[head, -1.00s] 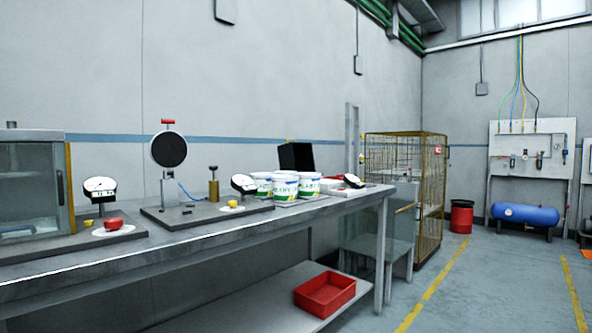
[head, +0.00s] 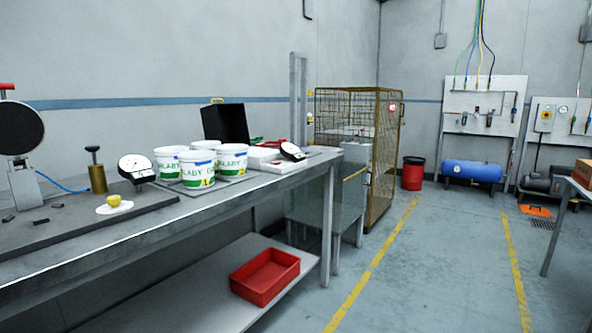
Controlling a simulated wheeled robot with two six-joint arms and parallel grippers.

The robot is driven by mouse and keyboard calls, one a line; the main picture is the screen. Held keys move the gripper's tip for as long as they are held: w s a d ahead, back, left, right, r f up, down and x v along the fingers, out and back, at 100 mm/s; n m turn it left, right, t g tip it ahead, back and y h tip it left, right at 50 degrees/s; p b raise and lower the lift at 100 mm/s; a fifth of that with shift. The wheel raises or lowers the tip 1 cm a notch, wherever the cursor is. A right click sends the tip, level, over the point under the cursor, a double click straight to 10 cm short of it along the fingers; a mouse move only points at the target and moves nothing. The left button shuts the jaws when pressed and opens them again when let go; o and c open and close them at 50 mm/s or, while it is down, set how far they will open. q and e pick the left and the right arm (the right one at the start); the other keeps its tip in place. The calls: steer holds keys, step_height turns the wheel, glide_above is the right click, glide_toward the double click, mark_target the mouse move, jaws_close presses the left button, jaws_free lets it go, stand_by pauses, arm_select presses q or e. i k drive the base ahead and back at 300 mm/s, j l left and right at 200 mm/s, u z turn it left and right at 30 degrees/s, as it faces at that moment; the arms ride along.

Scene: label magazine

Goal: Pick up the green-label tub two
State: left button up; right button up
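One is at the front (head: 197,170), one at the right (head: 232,161), one at the left (head: 170,162) and one partly hidden behind (head: 206,145). I cannot tell which of them is tub two. The tubs are upright on a thin grey tray or plate (head: 226,181). Neither of my grippers is in view.
The workbench (head: 235,203) runs along the left wall. Dial gauges (head: 135,167) stand beside the tubs, with a black box (head: 226,122) behind. A red bin (head: 265,276) is on the lower shelf. A wire cage (head: 385,150) stands past the bench; the floor (head: 440,270) is clear.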

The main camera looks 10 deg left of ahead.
mark_target(232, 158)
steer(key=i+l+z, duration=0.15)
steer(key=i, duration=0.6)
steer(key=i+l+z, duration=0.15)
steer(key=i, duration=0.6)
steer(key=i+u, duration=0.3)
steer(key=u, duration=0.2)
steer(key=i+l+u, duration=0.25)
steer(key=u, duration=0.25)
steer(key=i+l+u, duration=0.3)
steer(key=u, duration=0.2)
steer(key=i+l+u, duration=0.2)
steer(key=l+u, duration=0.3)
steer(key=i+l+u, duration=0.1)
steer(key=l+u, duration=1.35)
steer(key=i+j, duration=0.05)
steer(key=j, duration=0.05)
